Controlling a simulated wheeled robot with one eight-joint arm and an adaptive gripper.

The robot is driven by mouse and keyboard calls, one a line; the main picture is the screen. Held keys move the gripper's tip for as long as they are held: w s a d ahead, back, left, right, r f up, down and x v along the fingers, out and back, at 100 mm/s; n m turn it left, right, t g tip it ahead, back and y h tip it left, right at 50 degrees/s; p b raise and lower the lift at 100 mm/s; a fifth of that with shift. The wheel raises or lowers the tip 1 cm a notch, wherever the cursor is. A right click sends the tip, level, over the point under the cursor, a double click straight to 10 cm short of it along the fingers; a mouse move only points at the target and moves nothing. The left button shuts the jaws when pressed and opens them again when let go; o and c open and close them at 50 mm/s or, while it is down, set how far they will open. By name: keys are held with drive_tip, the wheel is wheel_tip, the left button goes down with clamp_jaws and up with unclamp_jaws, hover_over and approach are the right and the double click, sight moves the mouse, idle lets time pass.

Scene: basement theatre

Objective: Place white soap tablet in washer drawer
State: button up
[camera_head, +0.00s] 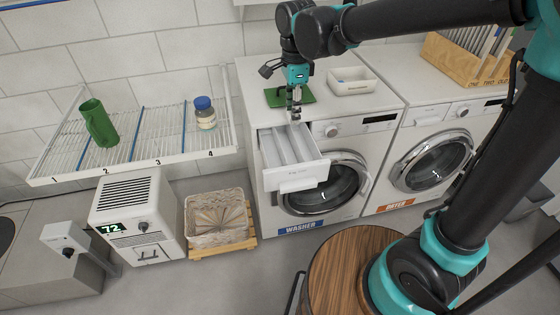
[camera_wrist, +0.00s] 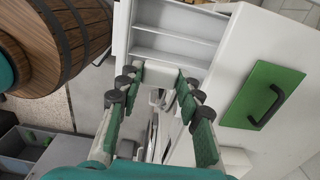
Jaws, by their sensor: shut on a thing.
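The washer drawer (camera_head: 296,180) is pulled out from the upper left of the washer front (camera_head: 325,212), its long compartments open upward. In the wrist view the drawer (camera_wrist: 178,42) shows ahead of the fingers. My gripper (camera_head: 294,115) points down above the back part of the drawer, near the washer's top front edge. In the wrist view my gripper (camera_wrist: 158,82) is shut on a small pale piece, apparently the white soap tablet (camera_wrist: 160,74), mostly hidden between the fingers. I cannot make out the tablet's shape.
A green panel with a black handle (camera_head: 276,97) lies on the washer top behind my gripper. A white tray (camera_head: 366,87) stands right of it. The dryer (camera_head: 431,160) is at right, a wooden barrel (camera_head: 345,262) in front. A wire shelf (camera_head: 150,150) hangs at left.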

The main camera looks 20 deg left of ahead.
wheel_tip(320, 180, down, 19)
drive_tip(key=shift+f, duration=0.1)
idle(0.4)
drive_tip(key=shift+f, duration=0.1)
drive_tip(key=o, duration=1)
wheel_tip(320, 180, up, 12)
